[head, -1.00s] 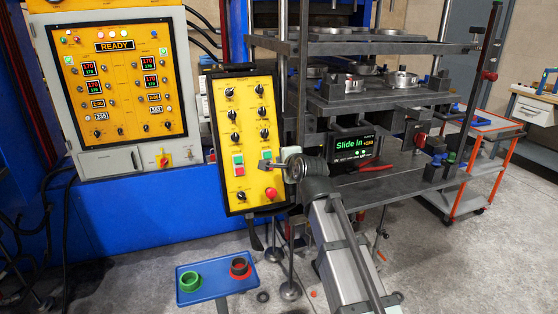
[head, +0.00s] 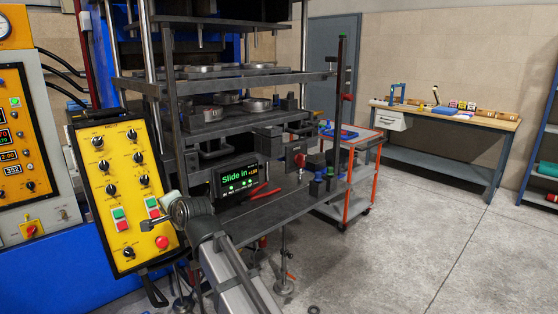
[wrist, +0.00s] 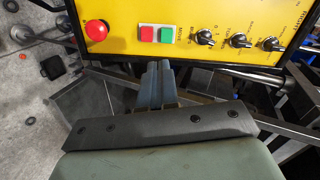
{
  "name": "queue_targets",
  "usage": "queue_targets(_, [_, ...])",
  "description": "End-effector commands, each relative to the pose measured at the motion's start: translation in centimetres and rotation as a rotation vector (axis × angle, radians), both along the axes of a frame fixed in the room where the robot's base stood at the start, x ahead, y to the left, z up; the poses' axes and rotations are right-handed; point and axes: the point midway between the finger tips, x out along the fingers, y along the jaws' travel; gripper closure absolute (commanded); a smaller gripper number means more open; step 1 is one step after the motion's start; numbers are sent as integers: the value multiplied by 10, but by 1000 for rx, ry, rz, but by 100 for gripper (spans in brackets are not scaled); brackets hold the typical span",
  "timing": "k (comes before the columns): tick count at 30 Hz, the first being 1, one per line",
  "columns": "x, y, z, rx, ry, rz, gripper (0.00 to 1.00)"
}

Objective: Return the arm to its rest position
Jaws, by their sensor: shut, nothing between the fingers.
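My gripper (head: 147,226) is in front of the lower part of the yellow control panel (head: 122,185), with my arm reaching up from the bottom of the head view. In the wrist view my gripper (wrist: 158,68) shows its two fingers together, empty, with the tips just below the green and red buttons (wrist: 156,34). I cannot tell whether the tips touch the panel. A red mushroom button (wrist: 96,30) is left of the fingers there. The small display (head: 240,178) on the press reads "Slide in".
The press shelves (head: 235,78) hold round metal parts, close behind my arm. A red-framed cart (head: 345,175) stands to the right. A workbench (head: 445,112) is at the back right. The floor between them is clear.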

Motion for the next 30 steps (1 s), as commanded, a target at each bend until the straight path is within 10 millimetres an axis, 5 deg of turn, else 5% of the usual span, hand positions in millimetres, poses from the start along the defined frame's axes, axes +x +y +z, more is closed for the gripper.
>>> queue_targets(14, [-35, -32, -59, -641, -268, 369, 100])
queue_targets(23, [-60, -67, -163, -907, -239, 583, 100])
queue_targets(30, [-75, -115, -256, -1040, -136, 705, 100])
